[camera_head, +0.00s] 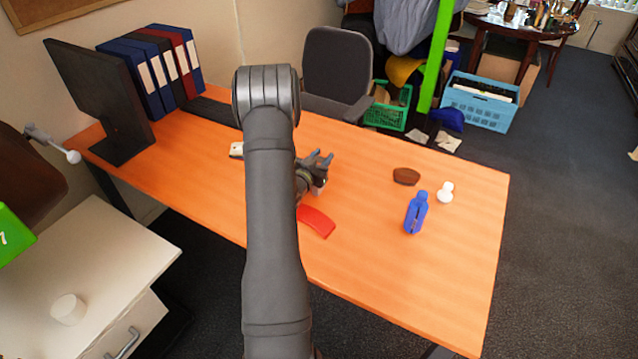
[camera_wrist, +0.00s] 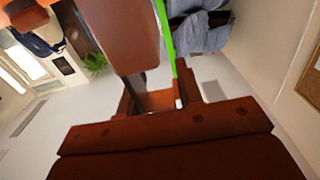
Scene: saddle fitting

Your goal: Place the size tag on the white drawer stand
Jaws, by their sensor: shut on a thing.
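My gripper (camera_head: 322,160) is low over the orange desk, partly hidden by my arm, and well right of the stand. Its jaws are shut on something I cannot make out. A green piece marked 7 (camera_head: 14,240) is cut off by the left edge; I cannot tell whether it is the size tag. In the wrist view, a brown slab (camera_wrist: 180,135) fills the bottom, unclear what it is.
A monitor (camera_head: 100,95) and several binders (camera_head: 165,70) stand at the back left. The desk's front right is clear.

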